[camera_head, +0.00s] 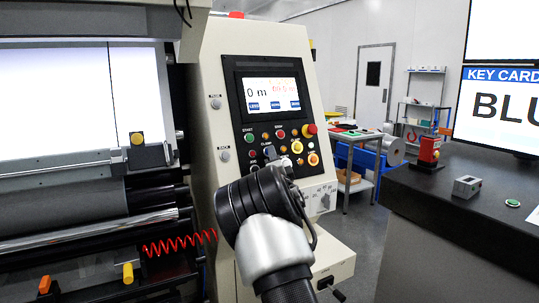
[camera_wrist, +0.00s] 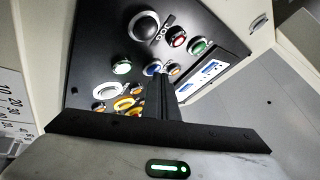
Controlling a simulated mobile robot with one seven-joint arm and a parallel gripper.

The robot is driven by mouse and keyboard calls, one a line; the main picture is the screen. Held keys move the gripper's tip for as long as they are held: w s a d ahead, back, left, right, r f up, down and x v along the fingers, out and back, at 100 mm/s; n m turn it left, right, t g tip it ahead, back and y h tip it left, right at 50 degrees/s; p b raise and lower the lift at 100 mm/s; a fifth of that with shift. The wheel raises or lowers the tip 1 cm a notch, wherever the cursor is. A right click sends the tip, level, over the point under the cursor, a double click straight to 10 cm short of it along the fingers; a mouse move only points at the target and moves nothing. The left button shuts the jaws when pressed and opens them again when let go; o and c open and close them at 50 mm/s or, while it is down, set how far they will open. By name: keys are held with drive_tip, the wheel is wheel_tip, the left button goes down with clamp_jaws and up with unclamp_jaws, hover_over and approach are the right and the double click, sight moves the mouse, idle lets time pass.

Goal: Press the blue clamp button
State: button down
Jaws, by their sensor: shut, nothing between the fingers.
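The blue clamp button (camera_wrist: 152,68) shows in the wrist view on the black panel, right at the tip of my gripper (camera_wrist: 160,82). It is a round blue cap in a light ring, partly covered by the fingers. My gripper is shut and empty, with its fingers pointing at the panel. I cannot tell whether the tip touches the button or stays just short of it. In the head view the blue button (camera_head: 269,152) sits under the CLAMP label, just above my wrist, which hides most of my gripper and the lower panel.
The control panel (camera_head: 239,122) carries a lit screen (camera_head: 271,92) and several close neighbouring buttons, including a green one (camera_wrist: 122,67) and a red one (camera_wrist: 177,37). A red emergency knob (camera_head: 312,128) sticks out at the right. A dark counter (camera_head: 430,187) stands farther right.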

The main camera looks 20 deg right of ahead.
idle(0.4)
drive_tip(key=shift+s+r+b, duration=0.15)
drive_tip(key=shift+s+b, duration=0.2)
drive_tip(key=shift+b, duration=0.05)
drive_tip(key=shift+s, duration=0.1)
drive_tip(key=s, duration=0.1)
drive_tip(key=s+r+b, duration=0.1)
drive_tip(key=s, duration=0.1)
drive_tip(key=s+d+r+b, duration=0.1)
drive_tip(key=s, duration=0.1)
drive_tip(key=shift+s+r, duration=0.15)
drive_tip(key=shift+d, duration=0.1)
idle(1.2)
